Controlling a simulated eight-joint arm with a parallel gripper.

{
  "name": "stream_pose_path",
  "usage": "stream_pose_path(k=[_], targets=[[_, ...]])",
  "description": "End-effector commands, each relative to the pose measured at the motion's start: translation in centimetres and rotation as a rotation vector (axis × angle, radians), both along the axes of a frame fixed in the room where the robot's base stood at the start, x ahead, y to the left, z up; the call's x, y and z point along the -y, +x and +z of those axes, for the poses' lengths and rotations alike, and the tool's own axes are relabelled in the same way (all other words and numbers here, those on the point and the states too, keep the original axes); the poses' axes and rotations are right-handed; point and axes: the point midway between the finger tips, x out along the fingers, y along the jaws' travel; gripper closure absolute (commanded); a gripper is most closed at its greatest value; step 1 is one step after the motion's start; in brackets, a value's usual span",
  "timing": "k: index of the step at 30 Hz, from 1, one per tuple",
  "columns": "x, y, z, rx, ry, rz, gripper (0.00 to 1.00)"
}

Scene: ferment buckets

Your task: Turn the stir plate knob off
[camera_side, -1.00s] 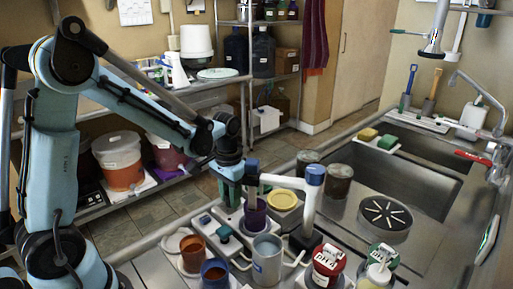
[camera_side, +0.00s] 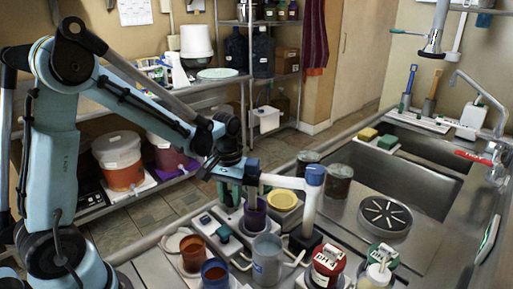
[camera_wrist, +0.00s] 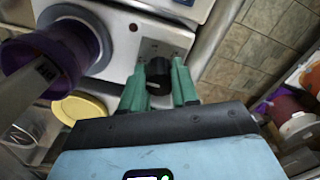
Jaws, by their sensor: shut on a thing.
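The stir plate is a white box (camera_wrist: 120,42) in the wrist view, with a grey front panel and a round black knob (camera_wrist: 158,70). My gripper (camera_wrist: 157,78) has its two green fingers on either side of this knob and is shut on it. A purple vessel (camera_wrist: 62,58) stands on the plate's round top. In the side view my gripper (camera_side: 231,194) is low at the left of the purple vessel (camera_side: 254,216). The knob is hidden there, and I cannot read its setting.
A yellow lid (camera_side: 283,200) lies close behind the vessel. A white arm with a blue cap (camera_side: 315,176) stands at its right. A grey pitcher (camera_side: 267,260) and brown-filled cups (camera_side: 193,252) crowd the front. Sink basins (camera_side: 400,172) lie to the right.

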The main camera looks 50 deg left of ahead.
Motion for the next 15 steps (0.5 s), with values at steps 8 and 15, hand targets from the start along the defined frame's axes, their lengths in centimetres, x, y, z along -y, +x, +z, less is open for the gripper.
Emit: stream_pose_path(k=[8, 15], targets=[[0.01, -0.02, 0.00, -0.001, 0.000, 0.001, 0.63], [0.00, -0.01, 0.00, 0.000, 0.000, 0.000, 0.45]])
